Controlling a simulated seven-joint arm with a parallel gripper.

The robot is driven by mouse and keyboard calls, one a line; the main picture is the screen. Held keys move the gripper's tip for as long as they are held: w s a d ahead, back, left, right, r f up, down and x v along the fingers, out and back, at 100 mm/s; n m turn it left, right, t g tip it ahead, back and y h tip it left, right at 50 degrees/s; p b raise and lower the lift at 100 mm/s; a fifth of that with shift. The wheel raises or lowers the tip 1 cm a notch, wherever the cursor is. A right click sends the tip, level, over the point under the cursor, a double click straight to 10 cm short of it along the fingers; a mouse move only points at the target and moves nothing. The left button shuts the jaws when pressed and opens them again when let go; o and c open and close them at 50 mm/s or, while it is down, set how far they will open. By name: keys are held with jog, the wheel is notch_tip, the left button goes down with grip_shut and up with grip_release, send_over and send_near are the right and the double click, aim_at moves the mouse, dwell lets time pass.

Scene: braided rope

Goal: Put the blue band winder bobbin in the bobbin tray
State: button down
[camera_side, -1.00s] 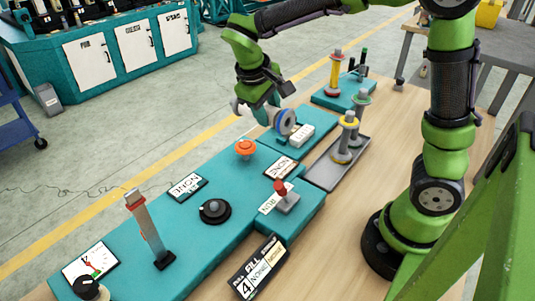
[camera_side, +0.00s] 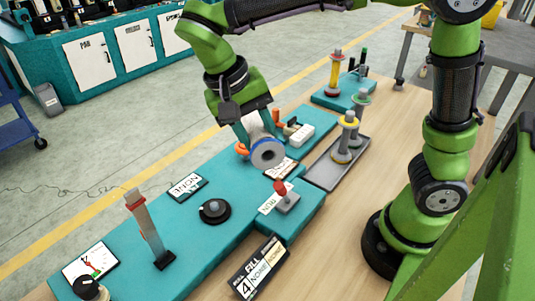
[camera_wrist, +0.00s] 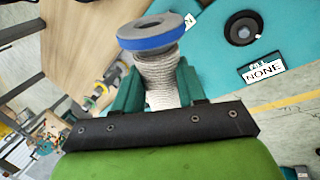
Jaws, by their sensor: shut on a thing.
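The blue band bobbin (camera_side: 267,152) is in my gripper (camera_side: 257,132), tilted, with its grey-centred, blue-rimmed flange facing the side camera. In the wrist view the flange (camera_wrist: 150,36) stands out beyond the fingers, and a pale rope-wound body (camera_wrist: 158,82) sits between the two green fingers of my gripper (camera_wrist: 156,88). It is held above the teal console. The grey bobbin tray (camera_side: 322,177) lies on the wooden table to the right of it.
The teal console (camera_side: 225,182) carries an orange button (camera_side: 242,149) partly hidden by my gripper, a red-knobbed lever (camera_side: 281,187), a black dial (camera_side: 214,210) and a tall lever (camera_side: 148,225). A red-and-yellow post (camera_side: 334,72) stands behind the tray. Bare wood lies right of the tray.

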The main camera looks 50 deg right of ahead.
jog(key=s+a+m+g+y, duration=0.2)
jog(key=s+a+m+y, duration=0.1)
jog(key=s+a+m, duration=1)
jog(key=shift+s+d+f+n, duration=0.35)
jog(key=shift+f+n, duration=0.1)
jog(key=shift+f, duration=2.9)
jog(key=shift+s+d+f+n, duration=0.35)
jog(key=shift+f+n, duration=0.15)
jog(key=shift+f, duration=2.9)
jog(key=shift+s+d+f+n, duration=0.25)
jog(key=shift+s+f+n, duration=0.15)
jog(key=shift+f, duration=2.95)
jog(key=shift+f, duration=0.15)
jog(key=c, duration=0.6)
grip_release()
jog(key=shift+c, duration=0.2)
